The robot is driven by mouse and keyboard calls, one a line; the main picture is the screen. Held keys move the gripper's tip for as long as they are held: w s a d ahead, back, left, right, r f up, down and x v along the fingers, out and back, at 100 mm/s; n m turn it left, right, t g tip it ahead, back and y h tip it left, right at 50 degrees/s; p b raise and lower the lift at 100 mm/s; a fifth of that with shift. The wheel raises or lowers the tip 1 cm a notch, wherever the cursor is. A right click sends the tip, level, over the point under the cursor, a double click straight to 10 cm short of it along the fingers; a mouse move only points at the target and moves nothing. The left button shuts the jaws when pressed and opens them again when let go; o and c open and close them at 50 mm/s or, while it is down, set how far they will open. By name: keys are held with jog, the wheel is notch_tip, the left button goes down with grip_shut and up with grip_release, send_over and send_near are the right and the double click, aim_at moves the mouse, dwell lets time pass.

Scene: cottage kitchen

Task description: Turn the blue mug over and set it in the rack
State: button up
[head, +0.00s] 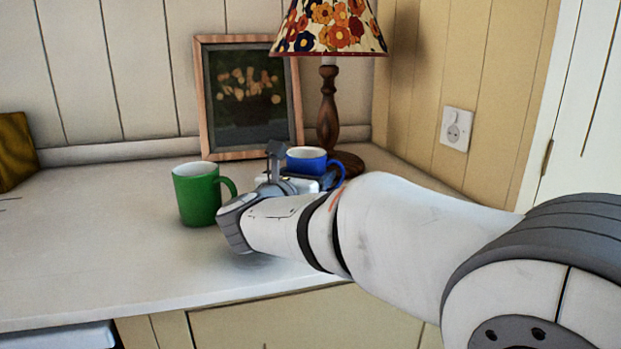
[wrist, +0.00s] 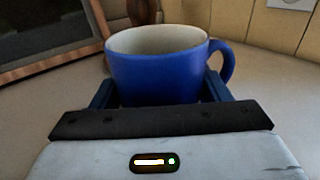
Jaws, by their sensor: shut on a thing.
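The blue mug (head: 307,158) is upright, its pale inside showing at the top and its handle to the right. It is near the lamp base on the counter. In the wrist view the blue mug (wrist: 158,70) sits between the two fingers of my gripper (wrist: 158,92), one on each side. My gripper is shut on the mug's body. In the head view my arm and wrist hide the mug's lower part and most of my gripper (head: 303,178). I cannot tell whether the mug's base touches the counter. No rack is clearly visible.
A green mug (head: 198,194) stands upright on the counter (head: 90,255), left of my gripper. A framed picture (head: 203,100) leans at the wall, beside a lamp (head: 328,110) with a flowered shade. A white object (head: 65,337) shows at the lower left edge. The left counter is mostly clear.

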notch_tip(320, 180, up, 9)
jog(key=p, duration=0.3)
jog(key=s+d+r+b, duration=0.1)
jog(key=s+d+r, duration=0.1)
jog(key=s, duration=0.5)
jog(key=s+d+r+b, duration=0.2)
jog(key=s+r, duration=0.1)
jog(key=s, duration=0.5)
jog(key=shift+s+r, duration=0.3)
jog(key=shift+r, duration=0.05)
jog(key=n+p, duration=0.4)
jog(key=n, duration=0.2)
jog(key=shift+n+p, duration=0.35)
jog(key=shift+n, duration=0.05)
